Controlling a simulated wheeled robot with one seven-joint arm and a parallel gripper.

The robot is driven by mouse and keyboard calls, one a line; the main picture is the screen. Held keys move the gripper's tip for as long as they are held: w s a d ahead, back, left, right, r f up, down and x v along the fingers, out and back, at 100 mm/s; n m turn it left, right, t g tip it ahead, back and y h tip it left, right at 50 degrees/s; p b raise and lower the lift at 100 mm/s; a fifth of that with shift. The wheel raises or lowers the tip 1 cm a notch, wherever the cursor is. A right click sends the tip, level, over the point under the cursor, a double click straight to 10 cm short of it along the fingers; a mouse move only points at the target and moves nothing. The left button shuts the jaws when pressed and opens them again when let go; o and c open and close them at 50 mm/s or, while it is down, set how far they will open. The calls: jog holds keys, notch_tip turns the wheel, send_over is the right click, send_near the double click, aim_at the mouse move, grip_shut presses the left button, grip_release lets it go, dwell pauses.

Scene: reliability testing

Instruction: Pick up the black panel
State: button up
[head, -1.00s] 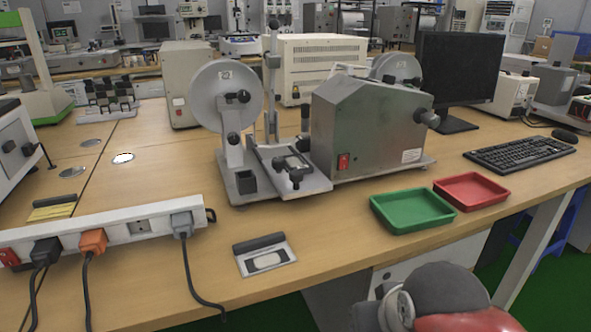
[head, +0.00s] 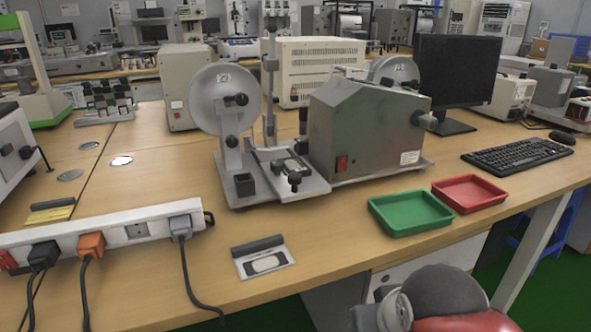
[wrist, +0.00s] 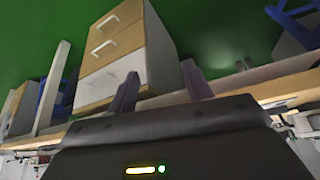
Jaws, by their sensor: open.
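A small flat plate (head: 272,270) with a black bar (head: 258,246) along its back edge lies near the table's front edge in the head view. A dark-framed piece with a pale centre (head: 291,167) sits on the metal tester's front platform. I cannot tell for sure which of these is the black panel. My gripper (wrist: 160,72) shows in the wrist view with its two fingers apart and nothing between them. It faces the drawer cabinet and the table edge, away from both pieces. The head view does not show the fingers.
A green tray (head: 411,230) and a red tray (head: 469,210) stand right of the plate. A white power strip (head: 137,213) with cables lies to its left. The metal tester (head: 335,130) stands behind. A drawer cabinet (wrist: 120,50) is under the table.

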jog(key=shift+o, duration=0.8)
jog(key=o, duration=0.3)
jog(key=w+a+r+n+b, duration=0.1)
jog(key=w+a+r+b, duration=0.1)
jog(key=w+r, duration=1)
jog(key=w, duration=0.2)
jog(key=shift+w+a+r+g+y, duration=0.2)
jog(key=shift+w+r+g+y, duration=0.1)
jog(key=shift+w, duration=0.1)
jog(key=n+b, duration=0.2)
send_near(302, 171)
jog(key=shift+g+y, duration=0.3)
jog(key=shift+g, duration=0.1)
jog(key=shift+w+d+b+x, duration=0.15)
jog(key=shift+b+x, duration=0.5)
jog(key=shift+x, duration=1.4)
jog(key=shift+w+d+b+x, duration=0.15)
jog(key=shift+b+x, duration=0.5)
jog(key=shift+x, duration=1.4)
